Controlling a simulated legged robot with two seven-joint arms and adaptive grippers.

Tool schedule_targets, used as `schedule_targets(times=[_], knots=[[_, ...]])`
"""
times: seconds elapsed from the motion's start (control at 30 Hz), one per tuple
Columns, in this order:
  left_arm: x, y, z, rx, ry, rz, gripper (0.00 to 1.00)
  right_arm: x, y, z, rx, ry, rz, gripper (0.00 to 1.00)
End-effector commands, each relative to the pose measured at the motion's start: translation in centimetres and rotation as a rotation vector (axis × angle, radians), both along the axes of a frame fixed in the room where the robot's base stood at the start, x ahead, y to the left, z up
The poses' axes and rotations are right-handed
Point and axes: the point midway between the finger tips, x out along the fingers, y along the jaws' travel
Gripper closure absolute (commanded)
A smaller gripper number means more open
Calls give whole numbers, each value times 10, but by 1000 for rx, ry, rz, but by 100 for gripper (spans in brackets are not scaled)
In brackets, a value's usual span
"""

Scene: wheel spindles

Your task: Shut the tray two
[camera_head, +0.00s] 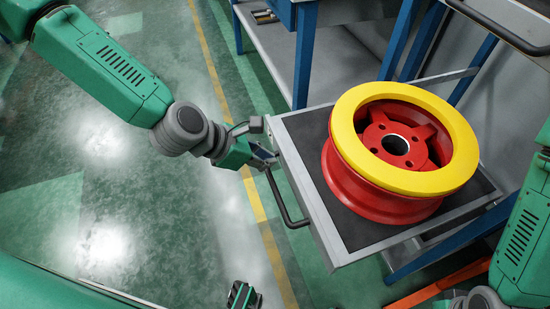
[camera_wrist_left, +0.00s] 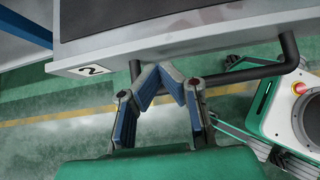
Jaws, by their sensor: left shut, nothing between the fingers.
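The tray (camera_head: 345,248) marked 2 stands pulled out from a blue-framed rack, with a dark mat inside. A red wheel spindle (camera_head: 345,180) with a yellow rim (camera_head: 350,140) lies on it. A black bar handle (camera_head: 280,203) is on the tray's front face; it also shows in the left wrist view (camera_wrist_left: 240,74). My left gripper (camera_head: 268,157) is at the front face, by the far end of the handle. In the left wrist view its fingers (camera_wrist_left: 168,72) are together and empty, close to the handle; contact cannot be told. My right gripper is out of view.
The blue rack post (camera_head: 304,55) stands behind the tray. Another dark handle (camera_head: 500,28) shows at top right. An orange bar (camera_head: 440,285) lies low at right. The green floor (camera_head: 150,215) with a yellow line is open to the left.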

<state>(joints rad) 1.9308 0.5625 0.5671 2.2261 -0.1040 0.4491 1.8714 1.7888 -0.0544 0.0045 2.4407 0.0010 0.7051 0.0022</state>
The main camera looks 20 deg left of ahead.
Motion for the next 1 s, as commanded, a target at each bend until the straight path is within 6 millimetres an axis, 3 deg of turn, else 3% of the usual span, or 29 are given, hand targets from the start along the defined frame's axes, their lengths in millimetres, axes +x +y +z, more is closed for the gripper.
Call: schedule_targets(times=[0.2,0.73,1.0], knots=[[9,-13,-1,1,2,-1,100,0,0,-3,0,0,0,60],[13,-19,0,1,2,-1,100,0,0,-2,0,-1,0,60],[35,-54,0,1,1,-3,100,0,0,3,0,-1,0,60]])
